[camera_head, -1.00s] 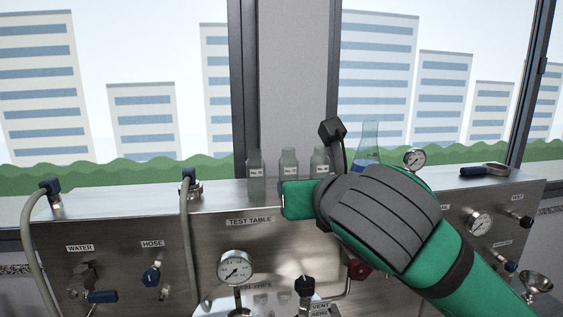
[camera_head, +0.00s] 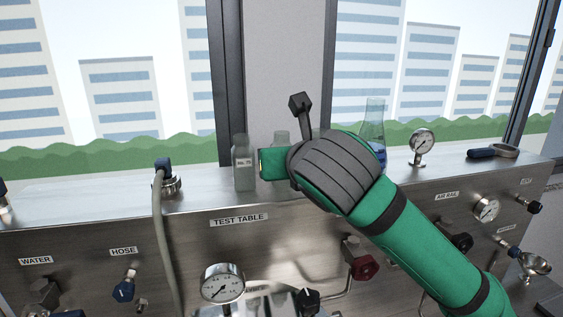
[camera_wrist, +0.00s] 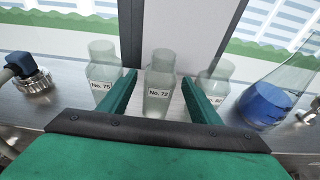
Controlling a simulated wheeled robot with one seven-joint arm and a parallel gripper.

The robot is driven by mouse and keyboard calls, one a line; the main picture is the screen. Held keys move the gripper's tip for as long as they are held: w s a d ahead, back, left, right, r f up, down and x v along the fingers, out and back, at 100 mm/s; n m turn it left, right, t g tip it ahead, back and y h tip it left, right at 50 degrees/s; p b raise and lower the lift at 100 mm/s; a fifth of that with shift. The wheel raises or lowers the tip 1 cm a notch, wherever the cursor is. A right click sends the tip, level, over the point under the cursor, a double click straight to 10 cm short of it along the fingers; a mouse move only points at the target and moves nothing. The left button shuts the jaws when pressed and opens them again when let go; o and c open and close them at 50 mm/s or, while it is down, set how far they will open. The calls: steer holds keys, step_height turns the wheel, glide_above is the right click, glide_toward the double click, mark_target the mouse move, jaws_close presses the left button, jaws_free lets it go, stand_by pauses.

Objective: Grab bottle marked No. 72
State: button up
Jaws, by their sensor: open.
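The bottle marked No. 72 (camera_wrist: 159,84) is clear glass and stands upright in the middle of the wrist view, between the two green fingers of my open gripper (camera_wrist: 162,92). A bottle marked No. 75 (camera_wrist: 103,68) stands to its left, outside the left finger. A third bottle (camera_wrist: 214,78), its label partly covered by the right finger, stands to its right. In the head view my gripper (camera_head: 268,163) hides most of the bottles. The left bottle (camera_head: 242,165) shows whole there, and the top of another (camera_head: 281,137) shows behind my gripper.
The bottles stand on a steel bench top (camera_head: 205,180). A flask of blue liquid (camera_head: 374,135) stands to the right, near a gauge (camera_head: 422,142). A hose fitting (camera_head: 165,175) stands at left. The window wall is close behind.

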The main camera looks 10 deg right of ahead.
steer(key=shift+x, duration=2.65)
steer(key=shift+r, duration=0.1)
steer(key=c, duration=1.1)
